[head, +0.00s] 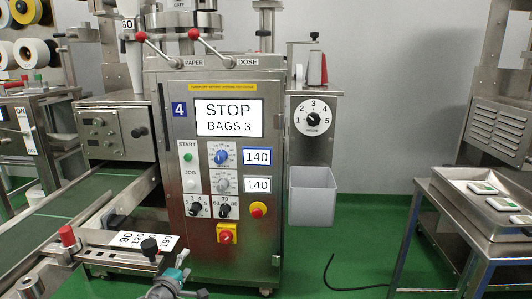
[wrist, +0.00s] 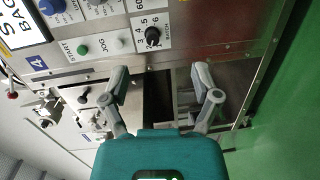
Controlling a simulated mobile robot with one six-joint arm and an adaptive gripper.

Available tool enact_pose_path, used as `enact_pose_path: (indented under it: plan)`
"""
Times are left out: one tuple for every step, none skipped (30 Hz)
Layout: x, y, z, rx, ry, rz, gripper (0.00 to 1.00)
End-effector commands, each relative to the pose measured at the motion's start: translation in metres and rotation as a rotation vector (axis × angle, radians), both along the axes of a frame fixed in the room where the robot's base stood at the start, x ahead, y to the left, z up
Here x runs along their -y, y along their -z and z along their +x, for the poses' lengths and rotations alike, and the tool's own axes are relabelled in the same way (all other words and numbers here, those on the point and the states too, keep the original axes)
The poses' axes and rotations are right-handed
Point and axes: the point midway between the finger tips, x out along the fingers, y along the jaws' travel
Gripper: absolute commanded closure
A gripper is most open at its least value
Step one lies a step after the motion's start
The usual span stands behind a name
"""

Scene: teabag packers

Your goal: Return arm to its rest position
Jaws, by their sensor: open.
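My gripper (wrist: 160,82) is open in the wrist view, with its two grey fingers apart and nothing between them. Its teal body fills the bottom of that view. In the head view, a teal and grey part of my arm (head: 170,283) shows at the bottom edge, in front of the machine's lower front. The packing machine (head: 240,240) stands upright behind it, its screen (head: 228,118) reading "STOP BAGS 3". In the wrist view the machine's panel (wrist: 200,30) appears turned sideways, with the green START button (wrist: 83,49) and a black knob (wrist: 152,35) beyond the fingers.
A conveyor (head: 75,215) and a numbered scale plate (head: 128,240) lie at left. A grey bin (head: 313,197) hangs on the machine's right side. A steel table (head: 480,228) with a tray of packets stands at right. Green floor (head: 365,240) between is mostly clear, with a black cable.

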Motion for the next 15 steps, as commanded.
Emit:
enact_pose_path:
  plan:
    - [0.010,-0.002,0.004,-0.014,0.020,0.012,0.20]
    - [0.014,-0.001,0.006,-0.024,0.031,0.019,0.20]
    - [0.021,-0.001,0.008,-0.037,0.046,0.030,0.20]
    - [0.027,0.000,0.010,-0.047,0.060,0.039,0.20]
    - [0.033,0.000,0.012,-0.058,0.073,0.048,0.20]
    - [0.043,0.001,0.015,-0.075,0.095,0.062,0.20]
    - [0.049,0.002,0.017,-0.088,0.109,0.072,0.20]
    - [0.058,0.002,0.020,-0.104,0.130,0.086,0.20]
    - [0.070,0.003,0.023,-0.125,0.158,0.104,0.20]
    - [0.080,0.004,0.025,-0.143,0.180,0.120,0.20]
    - [0.090,0.004,0.027,-0.162,0.203,0.137,0.20]
    - [0.104,0.006,0.029,-0.189,0.235,0.159,0.20]
    - [0.114,0.007,0.031,-0.208,0.258,0.177,0.20]
    - [0.123,0.009,0.032,-0.227,0.282,0.195,0.20]
    - [0.136,0.010,0.033,-0.252,0.312,0.218,0.20]
